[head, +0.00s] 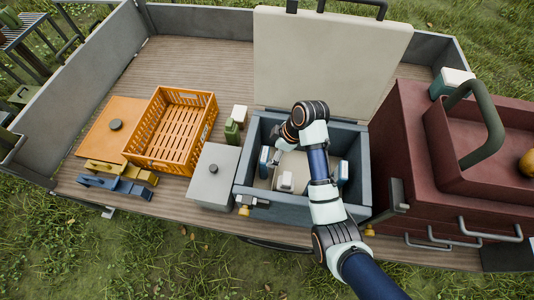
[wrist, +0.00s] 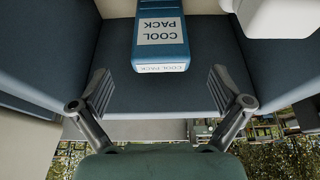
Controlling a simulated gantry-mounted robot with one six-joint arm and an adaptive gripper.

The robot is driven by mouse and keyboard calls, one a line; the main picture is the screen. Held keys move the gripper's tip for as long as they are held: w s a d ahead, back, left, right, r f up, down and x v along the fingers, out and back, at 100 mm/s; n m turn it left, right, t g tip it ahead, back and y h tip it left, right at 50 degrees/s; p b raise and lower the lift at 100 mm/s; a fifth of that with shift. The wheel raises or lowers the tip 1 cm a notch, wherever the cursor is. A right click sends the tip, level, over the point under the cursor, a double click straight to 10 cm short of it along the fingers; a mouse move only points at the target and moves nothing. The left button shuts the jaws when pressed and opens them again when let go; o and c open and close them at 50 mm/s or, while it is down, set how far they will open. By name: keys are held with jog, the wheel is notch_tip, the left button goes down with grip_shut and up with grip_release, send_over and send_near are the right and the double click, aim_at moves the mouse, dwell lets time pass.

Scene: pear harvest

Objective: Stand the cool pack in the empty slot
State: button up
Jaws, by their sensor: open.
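The cooler (head: 358,150) is a blue-grey box with its pale lid open behind it. A blue cool pack with white labels (wrist: 160,38) is in the wrist view, inside the cooler, in line with the space between my fingers. A blue-and-white pack (head: 263,160) shows at the cooler's left side, and another (head: 342,172) at its right side. My gripper (head: 274,157) reaches down inside the cooler near the left pack. In the wrist view my gripper (wrist: 160,78) is open, its fingers apart and not closed on the pack. My arm hides part of the interior; I cannot make out the empty slot.
A white block (head: 286,181) sits inside the cooler. Left are a grey box (head: 213,176), an orange crate (head: 161,150) and a green bottle (head: 232,132). A red chest (head: 415,170) stands right, with a teal-and-white box (head: 451,83) behind. The raised lid (head: 330,60) blocks the back.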

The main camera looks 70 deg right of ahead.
jog(key=v, duration=0.4)
jog(key=shift+r, duration=0.15)
jog(key=shift+t+h, duration=0.4)
jog(key=shift+h, duration=0.3)
jog(key=w+a, duration=0.2)
jog(key=w, duration=0.1)
jog(key=w+a+r, duration=0.1)
jog(key=w+a, duration=0.2)
jog(key=w+a+r, duration=0.1)
jog(key=w+a, duration=0.2)
jog(key=shift+a+r, duration=0.2)
jog(key=w+a+r+t, duration=0.2)
jog(key=a+r, duration=0.3)
jog(key=a, duration=0.5)
jog(key=w+a+r+m+t, duration=0.1)
jog(key=a+r+t, duration=0.2)
jog(key=a, duration=0.8)
jog(key=w+a+r+t, duration=0.2)
jog(key=a+r, duration=0.5)
jog(key=a, duration=0.4)
jog(key=shift+w+m+y, duration=0.3)
jog(key=shift+w+y, duration=0.05)
jog(key=shift+y, duration=0.05)
